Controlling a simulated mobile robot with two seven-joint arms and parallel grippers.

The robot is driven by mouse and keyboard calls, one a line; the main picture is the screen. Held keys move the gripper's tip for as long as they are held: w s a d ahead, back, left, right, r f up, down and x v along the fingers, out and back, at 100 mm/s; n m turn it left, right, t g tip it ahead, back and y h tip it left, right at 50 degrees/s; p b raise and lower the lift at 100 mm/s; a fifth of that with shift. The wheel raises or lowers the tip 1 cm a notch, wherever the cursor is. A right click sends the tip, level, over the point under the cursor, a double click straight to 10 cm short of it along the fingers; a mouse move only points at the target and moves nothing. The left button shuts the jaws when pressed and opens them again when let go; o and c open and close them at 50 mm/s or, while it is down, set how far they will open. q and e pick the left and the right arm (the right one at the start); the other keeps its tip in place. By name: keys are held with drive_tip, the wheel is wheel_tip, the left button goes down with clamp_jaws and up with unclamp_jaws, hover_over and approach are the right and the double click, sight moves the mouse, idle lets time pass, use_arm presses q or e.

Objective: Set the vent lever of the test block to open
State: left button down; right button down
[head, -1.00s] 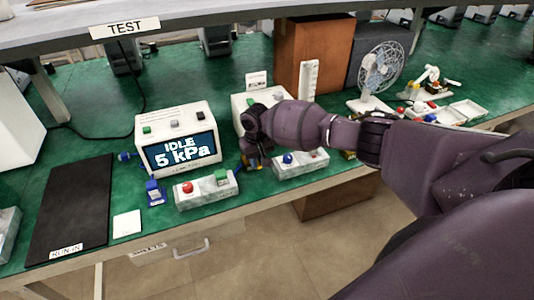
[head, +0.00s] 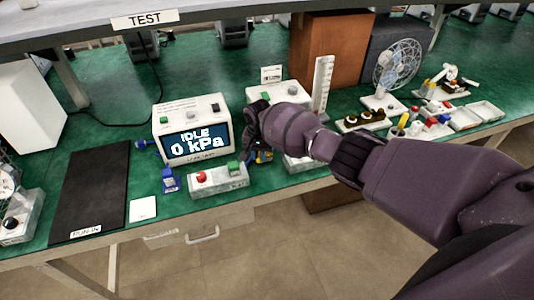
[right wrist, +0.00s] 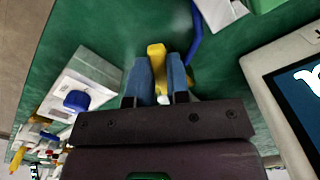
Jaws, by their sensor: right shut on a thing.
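My right gripper (head: 257,152) is low over the bench, between the display unit and the white box to its right. In the right wrist view its two blue fingers (right wrist: 161,80) are shut on a yellow lever (right wrist: 157,55), which stands up between them. The block under the lever is mostly hidden by my gripper. The display unit (head: 190,130) reads "IDLE 0 kPa"; part of its screen also shows in the right wrist view (right wrist: 300,85). My left gripper is not in view.
A control box (head: 218,183) with a red and a green button stands in front of the display. A blue-topped part (head: 170,181) and a white card (head: 143,208) lie left of it. A black mat (head: 90,190) is further left. A fan (head: 393,72) and trays stand right.

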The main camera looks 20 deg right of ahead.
sight(259, 155)
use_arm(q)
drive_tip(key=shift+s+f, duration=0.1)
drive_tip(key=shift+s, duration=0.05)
use_arm(e)
drive_tip(key=shift+w+r, duration=0.1)
drive_tip(key=c, duration=1.1)
unclamp_jaws()
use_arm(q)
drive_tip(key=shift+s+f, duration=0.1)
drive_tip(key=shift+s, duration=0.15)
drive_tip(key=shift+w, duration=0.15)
use_arm(e)
drive_tip(key=shift+r, duration=0.3)
use_arm(q)
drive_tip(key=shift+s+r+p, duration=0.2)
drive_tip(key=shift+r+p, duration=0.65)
drive_tip(key=shift+p, duration=0.15)
use_arm(e)
drive_tip(key=shift+r, duration=5.1)
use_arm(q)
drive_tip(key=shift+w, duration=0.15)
